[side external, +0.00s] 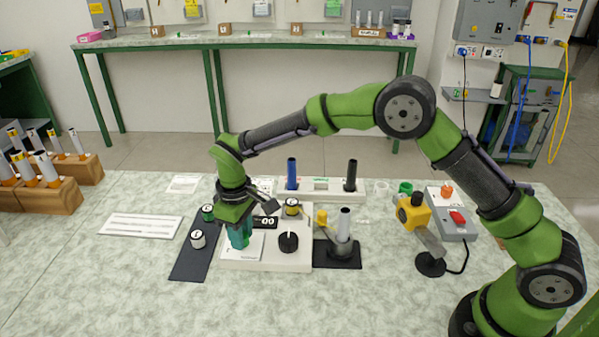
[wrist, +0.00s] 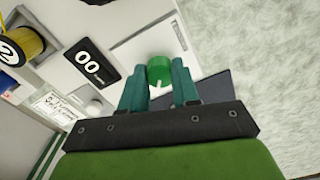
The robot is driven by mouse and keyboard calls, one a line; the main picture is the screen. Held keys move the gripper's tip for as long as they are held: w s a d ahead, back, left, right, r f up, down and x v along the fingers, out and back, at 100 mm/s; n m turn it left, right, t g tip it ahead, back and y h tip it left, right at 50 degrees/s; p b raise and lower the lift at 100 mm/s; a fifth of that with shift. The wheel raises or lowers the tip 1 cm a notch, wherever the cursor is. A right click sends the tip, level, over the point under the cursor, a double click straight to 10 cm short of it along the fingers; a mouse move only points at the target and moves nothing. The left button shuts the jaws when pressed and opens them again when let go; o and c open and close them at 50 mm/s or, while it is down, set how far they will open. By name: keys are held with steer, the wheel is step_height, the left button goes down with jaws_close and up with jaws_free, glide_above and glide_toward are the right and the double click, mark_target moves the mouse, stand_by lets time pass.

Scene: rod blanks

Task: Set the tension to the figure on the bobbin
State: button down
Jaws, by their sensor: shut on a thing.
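A yellow bobbin (side external: 291,207) with a white top stands at the back of the white unit (side external: 300,262). In the wrist view the bobbin (wrist: 22,45) shows the figure 2. The unit's dark display (side external: 265,222) reads 00, also in the wrist view (wrist: 88,66). My gripper (side external: 239,240) points down over the unit's left part. In the wrist view its teal fingers (wrist: 159,80) are shut on a green knob (wrist: 159,68) with a white pointer mark. A black knob (side external: 288,241) sits on the unit's right.
A dark mat (side external: 188,262) with a white-topped piece (side external: 198,239) and a green one (side external: 208,213) lies left. A grey rod in a black holder (side external: 343,250) stands right. Behind is a white rack (side external: 321,186) with blue and black rods. A yellow device (side external: 414,215) stands further right.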

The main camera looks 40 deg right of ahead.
steer(key=shift+n, duration=0.6)
steer(key=c, duration=0.8)
jaws_free()
steer(key=shift+r, duration=0.1)
step_height(320, 180, up, 17)
steer(key=shift+f, duration=0.1)
